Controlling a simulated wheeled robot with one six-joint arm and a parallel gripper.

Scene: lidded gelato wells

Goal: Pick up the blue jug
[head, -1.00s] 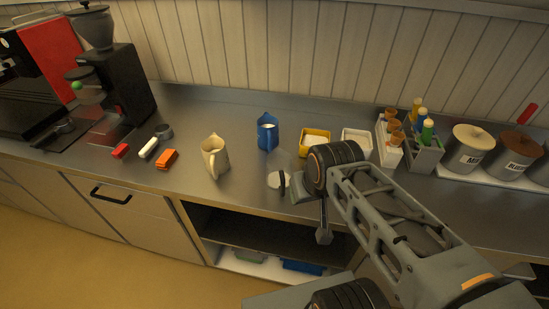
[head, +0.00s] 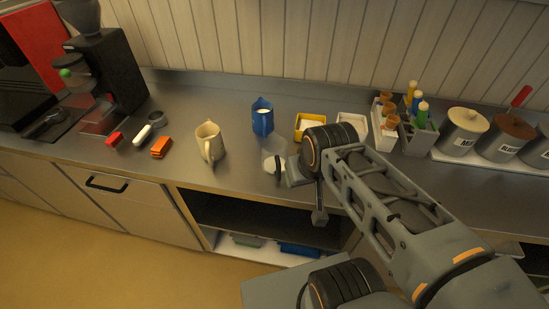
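My gripper (head: 297,172) is near the counter's front edge, apart from the blue jug. My own wrist and the viewing angle hide most of it, so I cannot make out whether its fingers are open or shut.
A clear vessel with a dark handle (head: 274,157) stands between my gripper and the blue jug. A cream jug (head: 209,143) stands to the left. A yellow tub (head: 311,124) and a white tub (head: 352,122) sit to the right. Bare counter lies left of the blue jug.

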